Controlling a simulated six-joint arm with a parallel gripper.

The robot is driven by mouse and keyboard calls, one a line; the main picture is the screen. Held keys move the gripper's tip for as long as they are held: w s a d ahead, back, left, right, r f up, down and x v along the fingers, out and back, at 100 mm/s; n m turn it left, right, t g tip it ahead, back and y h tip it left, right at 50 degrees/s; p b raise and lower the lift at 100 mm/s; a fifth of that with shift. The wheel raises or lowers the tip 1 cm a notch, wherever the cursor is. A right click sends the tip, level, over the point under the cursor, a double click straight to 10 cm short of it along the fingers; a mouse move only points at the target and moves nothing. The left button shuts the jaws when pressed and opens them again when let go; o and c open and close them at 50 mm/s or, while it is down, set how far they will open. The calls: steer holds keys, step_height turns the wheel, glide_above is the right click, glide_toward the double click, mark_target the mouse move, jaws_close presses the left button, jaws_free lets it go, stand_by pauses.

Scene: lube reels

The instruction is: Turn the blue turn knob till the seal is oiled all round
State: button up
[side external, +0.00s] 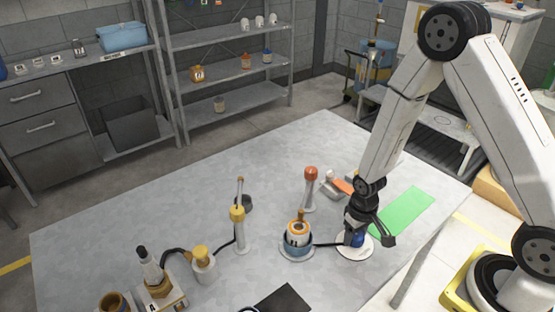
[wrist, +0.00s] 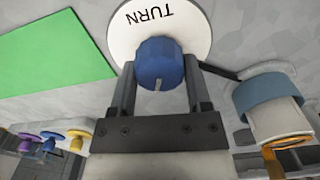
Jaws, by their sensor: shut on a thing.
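The blue turn knob (wrist: 160,62) stands on a white round plate (wrist: 133,27) marked TURN. In the wrist view my gripper (wrist: 158,85) has one finger on each side of the knob and is shut on it. In the side view the knob (side external: 357,240) is mostly hidden by my gripper (side external: 358,232), which points down over the white plate (side external: 354,252). A reel with a blue ring (side external: 297,243) stands left of the plate, joined to it by a dark bar. It also shows in the wrist view (wrist: 265,92). I cannot tell how much of the seal is oiled.
A green mat (side external: 405,212) lies right of my gripper. An orange-topped post (side external: 310,187) stands behind the reel. A yellow-collared post (side external: 239,228), a yellow-capped bottle (side external: 202,262) and a dark-tipped device (side external: 155,275) stand at the left.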

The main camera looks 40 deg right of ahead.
steer(key=m, duration=0.3)
steer(key=shift+d+m, duration=0.1)
steer(key=shift+m, duration=2.3)
steer(key=o, duration=1.3)
steer(key=shift+r, duration=0.15)
steer(key=shift+r, duration=3.75)
steer(key=shift+r, duration=0.1)
